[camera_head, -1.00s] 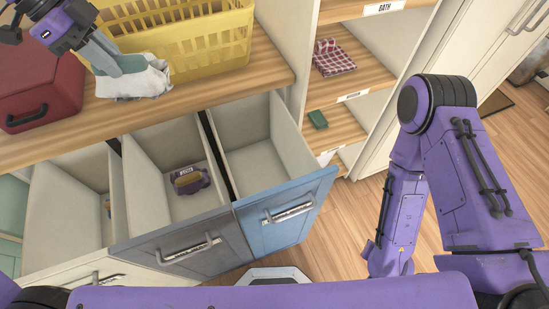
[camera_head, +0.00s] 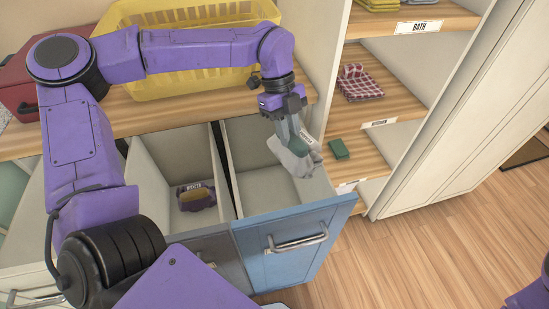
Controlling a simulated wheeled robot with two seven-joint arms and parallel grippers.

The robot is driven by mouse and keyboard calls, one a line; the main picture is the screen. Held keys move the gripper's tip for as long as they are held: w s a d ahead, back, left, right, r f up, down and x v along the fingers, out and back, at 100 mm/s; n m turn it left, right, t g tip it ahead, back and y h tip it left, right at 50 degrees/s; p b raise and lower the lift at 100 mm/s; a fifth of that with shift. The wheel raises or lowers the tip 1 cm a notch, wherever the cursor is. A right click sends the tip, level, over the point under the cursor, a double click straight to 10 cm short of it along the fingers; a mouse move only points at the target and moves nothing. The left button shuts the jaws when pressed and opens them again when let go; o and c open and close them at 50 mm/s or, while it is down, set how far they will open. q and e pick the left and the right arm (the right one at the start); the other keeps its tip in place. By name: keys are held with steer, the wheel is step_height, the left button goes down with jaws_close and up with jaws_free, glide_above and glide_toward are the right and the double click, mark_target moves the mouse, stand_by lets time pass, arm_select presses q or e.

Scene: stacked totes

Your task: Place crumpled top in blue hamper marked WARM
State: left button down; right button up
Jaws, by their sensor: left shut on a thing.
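The crumpled top (camera_head: 297,162) is a light grey bunched cloth. My left gripper (camera_head: 288,132) is shut on it, pointing down, and holds it over the opening of the blue hamper (camera_head: 295,250). The hamper is a pulled-out drawer with a blue front, a metal handle and pale inner walls. The cloth hangs around the height of its rim, near the right wall; I cannot tell whether it touches. No WARM marking is readable on it. My right gripper is out of view.
A grey-fronted drawer (camera_head: 215,245) beside the hamper holds a purple bundle (camera_head: 196,197). A yellow basket (camera_head: 150,88) and a red box (camera_head: 70,50) stand on the counter. Shelves at right hold a checked cloth (camera_head: 358,82) and a green item (camera_head: 339,149).

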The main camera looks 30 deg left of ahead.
mark_target(287, 171)
arm_select(q)
steer(key=s+f+m+b, duration=0.1)
steer(key=f, duration=0.2)
steer(key=d+f, duration=0.1)
steer(key=f, duration=0.3)
steer(key=s+f+m+g+b, duration=0.1)
steer(key=f, duration=0.2)
steer(key=shift+s+d+f+m+b, duration=0.3)
steer(key=shift+s+f, duration=0.05)
steer(key=a+f+m+b, duration=0.1)
steer(key=f+m, duration=0.1)
steer(key=f, duration=0.6)
steer(key=s+a+f+m+g+y, duration=0.1)
steer(key=f+m, duration=0.1)
steer(key=f, duration=0.6)
steer(key=s+a+f+m+y+b, duration=0.1)
steer(key=f+m, duration=0.1)
steer(key=f, duration=0.6)
steer(key=shift+s+f+b, duration=0.1)
steer(key=shift+s+b, duration=0.05)
steer(key=shift+b, duration=0.15)
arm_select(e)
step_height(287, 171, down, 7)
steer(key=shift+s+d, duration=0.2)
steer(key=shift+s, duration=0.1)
arm_select(q)
steer(key=c, duration=1.1)
jaws_free()
steer(key=shift+f, duration=0.1)
steer(key=shift+o, duration=0.2)
